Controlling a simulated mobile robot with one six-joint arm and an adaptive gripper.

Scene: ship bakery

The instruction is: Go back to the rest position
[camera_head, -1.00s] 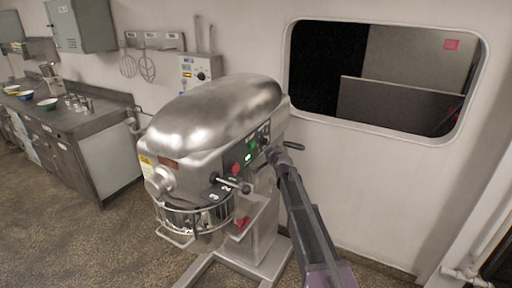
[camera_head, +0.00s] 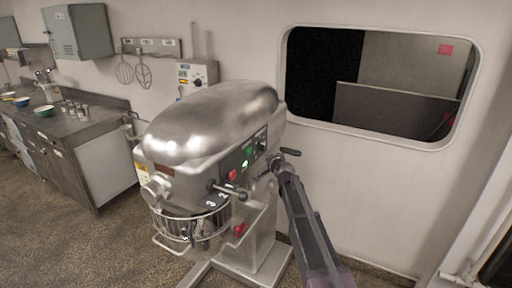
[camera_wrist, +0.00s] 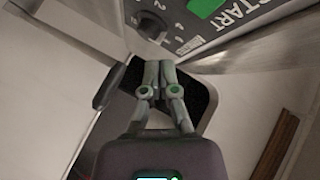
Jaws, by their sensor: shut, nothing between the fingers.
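My gripper (camera_wrist: 159,66) is shut and empty, its two fingers together in the wrist view. In the head view my gripper (camera_head: 274,163) is at the side of the large steel mixer (camera_head: 212,125), close to its control panel (camera_head: 243,160). The wrist view shows the green START button (camera_wrist: 205,8) and a dark knob (camera_wrist: 151,26) ahead of the fingertips. I cannot tell whether the fingertips touch the panel.
A black-handled lever (camera_head: 290,152) juts from the mixer beside my gripper. The mixer bowl sits behind a wire guard (camera_head: 190,228). A wall with a window (camera_head: 400,85) stands behind. A steel counter (camera_head: 70,140) is at the left, with open floor before it.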

